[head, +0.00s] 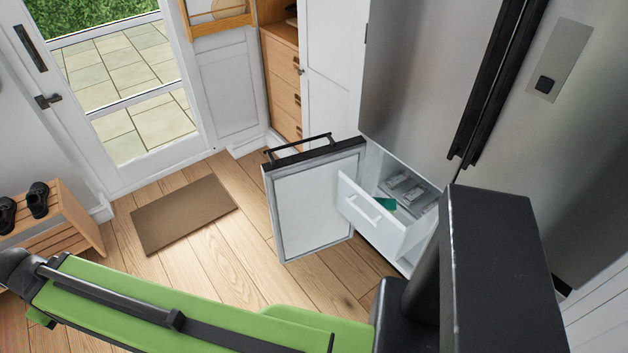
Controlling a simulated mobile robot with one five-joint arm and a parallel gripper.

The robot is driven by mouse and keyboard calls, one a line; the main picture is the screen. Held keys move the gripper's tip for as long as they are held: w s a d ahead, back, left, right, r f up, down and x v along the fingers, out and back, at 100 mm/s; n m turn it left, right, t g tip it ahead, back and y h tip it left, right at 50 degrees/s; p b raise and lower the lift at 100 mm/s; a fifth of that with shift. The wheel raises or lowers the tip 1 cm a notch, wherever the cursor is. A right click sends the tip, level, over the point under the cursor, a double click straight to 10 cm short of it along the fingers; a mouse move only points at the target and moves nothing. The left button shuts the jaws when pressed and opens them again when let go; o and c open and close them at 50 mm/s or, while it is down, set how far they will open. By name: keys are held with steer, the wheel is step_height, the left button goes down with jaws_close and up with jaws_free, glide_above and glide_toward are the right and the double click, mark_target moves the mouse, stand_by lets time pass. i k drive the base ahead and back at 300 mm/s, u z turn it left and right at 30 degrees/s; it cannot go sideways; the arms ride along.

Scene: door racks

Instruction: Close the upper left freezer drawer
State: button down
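The upper left freezer drawer (372,217) is white with a light bar handle on its front. In the head view it is pulled out of the lower left compartment of the steel fridge (420,70). Several grey packs and a green item (384,204) lie inside it. The freezer door (313,200) stands swung open to the left of the drawer, with a dark handle along its top edge. My own arm and column hide part of the drawer's right side and the compartment below it. My gripper is outside the view.
Wooden floor in front of the freezer is clear. A brown doormat (183,213) lies before the glass door (115,80) at left. A wooden shoe rack (62,225) with dark shoes stands at the left edge. A wooden cabinet (282,75) stands at the back.

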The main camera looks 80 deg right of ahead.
mark_target(419, 230)
steer(key=k, duration=1.05)
steer(key=z, duration=0.85)
steer(key=i, duration=1.25)
steer(key=u, duration=0.05)
